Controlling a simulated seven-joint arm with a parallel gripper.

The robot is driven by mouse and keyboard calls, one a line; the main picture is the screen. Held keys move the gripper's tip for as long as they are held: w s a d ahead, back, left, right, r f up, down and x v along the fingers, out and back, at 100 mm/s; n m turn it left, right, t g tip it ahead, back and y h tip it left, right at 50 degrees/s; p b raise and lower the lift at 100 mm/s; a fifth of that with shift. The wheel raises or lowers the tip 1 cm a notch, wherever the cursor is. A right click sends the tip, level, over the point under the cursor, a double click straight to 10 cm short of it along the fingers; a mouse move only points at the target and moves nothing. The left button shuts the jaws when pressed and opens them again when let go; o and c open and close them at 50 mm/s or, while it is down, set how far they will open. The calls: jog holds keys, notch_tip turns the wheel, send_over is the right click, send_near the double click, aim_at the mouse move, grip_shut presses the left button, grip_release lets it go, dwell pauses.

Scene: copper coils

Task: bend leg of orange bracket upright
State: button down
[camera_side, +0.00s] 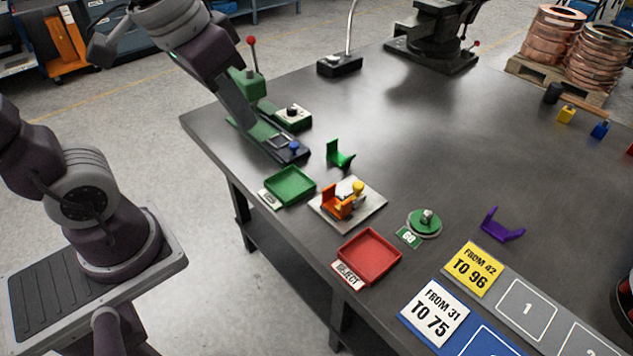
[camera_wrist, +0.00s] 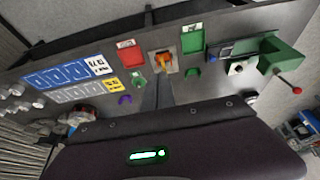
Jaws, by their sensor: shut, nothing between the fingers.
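The orange bracket (camera_side: 331,200) sits on a light grey plate (camera_side: 369,212) beside a yellow clamp-like part (camera_side: 357,188). One leg rises on its left side; I cannot tell its exact angle. The bracket also shows in the wrist view (camera_wrist: 160,68), small, near the upper middle. My gripper (camera_side: 242,116) is shut and empty, up and left of the bracket in the side view, well apart from it. In that view it overlaps the green lever machine. Its fingertips are hard to make out.
A green tray (camera_side: 291,186) and a red reject tray (camera_side: 369,257) flank the plate. A green bracket (camera_side: 338,155), green round GO stand (camera_side: 424,222) and purple bracket (camera_side: 502,226) are nearby. The green machine (camera_side: 250,84) has an upright red-knobbed lever.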

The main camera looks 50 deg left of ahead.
jog(key=shift+t, duration=0.5)
jog(key=s, duration=0.5)
jog(key=shift+s+a, duration=0.3)
jog(key=shift+s, duration=0.05)
jog(key=c, duration=1.9)
grip_release()
jog(key=shift+s+f, duration=0.1)
jog(key=shift+s, duration=0.3)
jog(key=o, duration=0.3)
jog(key=w, duration=0.3)
jog(key=w+d+g, duration=0.1)
jog(key=w, duration=0.2)
jog(key=w+d+g+h, duration=0.1)
jog(key=w, duration=0.2)
jog(key=shift+w+f, duration=0.4)
jog(key=shift+o, duration=0.2)
jog(key=g+y, duration=0.2)
jog(key=g, duration=0.1)
send_over(347, 201)
notch_tip(347, 201, down, 19)
notch_tip(347, 201, down, 9)
jog(key=shift+r, duration=0.1)
jog(key=shift+c, duration=0.4)
grip_shut()
